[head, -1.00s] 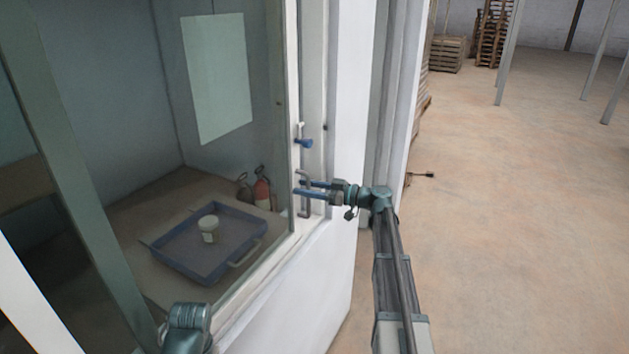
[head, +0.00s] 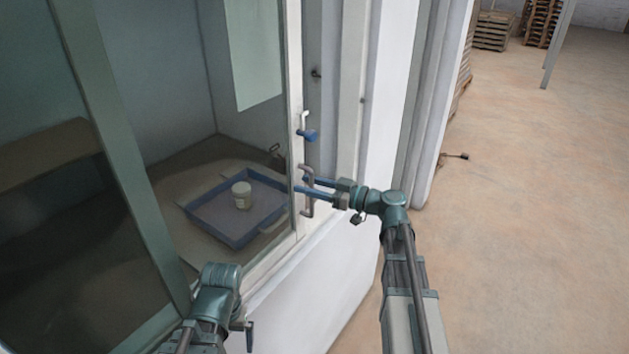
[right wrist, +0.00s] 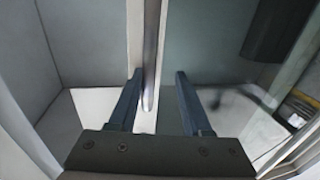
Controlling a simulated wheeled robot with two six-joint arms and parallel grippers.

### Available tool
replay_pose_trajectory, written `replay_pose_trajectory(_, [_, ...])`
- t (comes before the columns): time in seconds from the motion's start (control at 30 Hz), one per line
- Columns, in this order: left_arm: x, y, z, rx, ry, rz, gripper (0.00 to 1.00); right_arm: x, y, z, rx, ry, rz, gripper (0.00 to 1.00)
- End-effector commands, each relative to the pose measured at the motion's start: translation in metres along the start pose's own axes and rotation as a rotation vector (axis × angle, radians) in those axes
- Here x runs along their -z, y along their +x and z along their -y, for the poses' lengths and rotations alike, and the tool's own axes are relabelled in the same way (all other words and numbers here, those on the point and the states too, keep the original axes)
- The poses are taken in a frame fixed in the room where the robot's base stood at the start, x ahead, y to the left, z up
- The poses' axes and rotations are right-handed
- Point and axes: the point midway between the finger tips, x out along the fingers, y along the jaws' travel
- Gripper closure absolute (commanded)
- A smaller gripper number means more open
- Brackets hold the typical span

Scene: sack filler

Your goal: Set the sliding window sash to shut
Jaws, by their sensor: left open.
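The sliding window sash is a tinted glass pane with a white upright stile (head: 295,85). A grey bar handle (head: 308,208) stands on this stile. My right gripper (head: 300,185) has its two blue fingers around the handle. In the right wrist view the fingers (right wrist: 158,78) are apart, one on each side of the handle bar (right wrist: 151,65), with visible space on the right side. A blue latch with a white stem (head: 307,134) is above the handle. My left gripper (head: 220,285) is low at the left, before the window; its fingertips are hard to make out.
Behind the glass, a blue tray (head: 216,236) holds a white tub (head: 241,194). A white wall (head: 335,290) lies below the window. Pale upright posts (head: 430,110) stand to the right. The floor (head: 540,230) at the right is open, with pallets (head: 494,31) far back.

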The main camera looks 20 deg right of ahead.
Motion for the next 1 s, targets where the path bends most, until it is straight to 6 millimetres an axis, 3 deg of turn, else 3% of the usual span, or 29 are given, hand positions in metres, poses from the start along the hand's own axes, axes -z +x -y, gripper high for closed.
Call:
replay_pose_trajectory(0.43, [0.000,0.000,0.000,0.000,0.000,0.000,0.00,0.000,-0.001,0.002,0.000,0.000,0.000,0.53])
replay_pose_trajectory(1.0, [0.000,0.000,0.000,0.000,0.000,0.000,0.00,0.000,-0.039,0.002,-0.001,0.000,0.000,0.53])
